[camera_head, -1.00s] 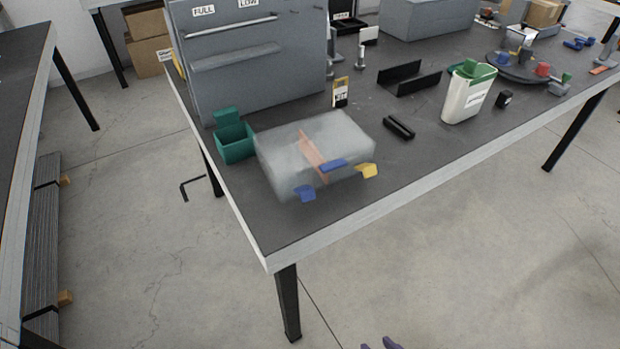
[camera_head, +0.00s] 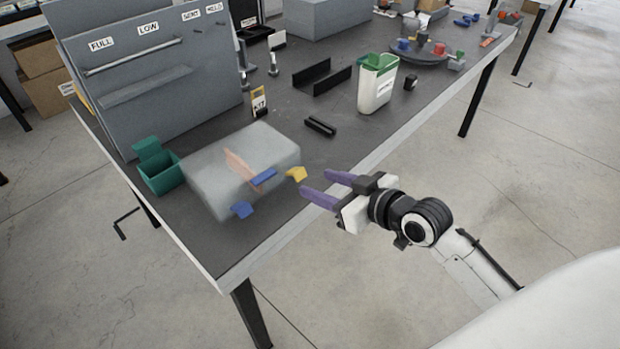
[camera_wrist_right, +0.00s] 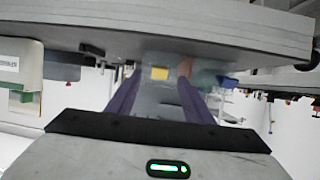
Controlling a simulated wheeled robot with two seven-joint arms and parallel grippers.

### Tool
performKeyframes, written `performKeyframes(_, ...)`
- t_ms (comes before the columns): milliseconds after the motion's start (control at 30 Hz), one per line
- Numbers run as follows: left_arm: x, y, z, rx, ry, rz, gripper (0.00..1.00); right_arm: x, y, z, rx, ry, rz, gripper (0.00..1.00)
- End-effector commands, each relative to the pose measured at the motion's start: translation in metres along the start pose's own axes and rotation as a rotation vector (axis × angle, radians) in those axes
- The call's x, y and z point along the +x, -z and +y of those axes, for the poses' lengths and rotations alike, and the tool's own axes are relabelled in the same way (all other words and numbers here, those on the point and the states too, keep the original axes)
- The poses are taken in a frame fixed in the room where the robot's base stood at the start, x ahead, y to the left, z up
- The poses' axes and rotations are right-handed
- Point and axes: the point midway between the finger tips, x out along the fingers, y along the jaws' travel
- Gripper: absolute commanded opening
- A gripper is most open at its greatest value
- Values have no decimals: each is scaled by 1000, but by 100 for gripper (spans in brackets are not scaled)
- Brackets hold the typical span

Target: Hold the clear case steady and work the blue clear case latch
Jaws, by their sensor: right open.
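The clear case (camera_head: 212,165) is a translucent, frosted box on the near corner of the dark table, with a salmon-coloured piece (camera_head: 240,167) showing through it. A blue tab (camera_head: 242,210) is at its front left, a yellow tab (camera_head: 297,174) at its front right, and a blue bar (camera_head: 262,178) between them. I cannot tell whether the tabs are fastened. My right gripper (camera_head: 318,184) has purple fingers, open and empty, close to the yellow tab. In the right wrist view the yellow tab (camera_wrist_right: 159,73) shows between the fingers and the blue tab (camera_wrist_right: 228,80) to their right. My left gripper is not seen.
A green open bin (camera_head: 160,178) stands just left of the case, in front of a grey cabinet (camera_head: 150,70). A black bar (camera_head: 320,126) lies behind the case. A white container with a green top (camera_head: 375,88) stands farther right. The table's front edge (camera_head: 285,235) is close to the case.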

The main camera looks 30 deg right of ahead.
Motion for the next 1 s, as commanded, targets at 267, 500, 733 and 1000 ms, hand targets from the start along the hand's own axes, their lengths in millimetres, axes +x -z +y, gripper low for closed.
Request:
performKeyframes(267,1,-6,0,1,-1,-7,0,51,0,0,2,-1,2,47)
performKeyframes(500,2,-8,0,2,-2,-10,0,79,-1,0,0,-1,0,47)
performKeyframes(733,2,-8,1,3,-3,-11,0,86,-1,0,-1,-1,0,47)
performKeyframes(1000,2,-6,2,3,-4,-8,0,86,-1,0,-1,-1,0,28)
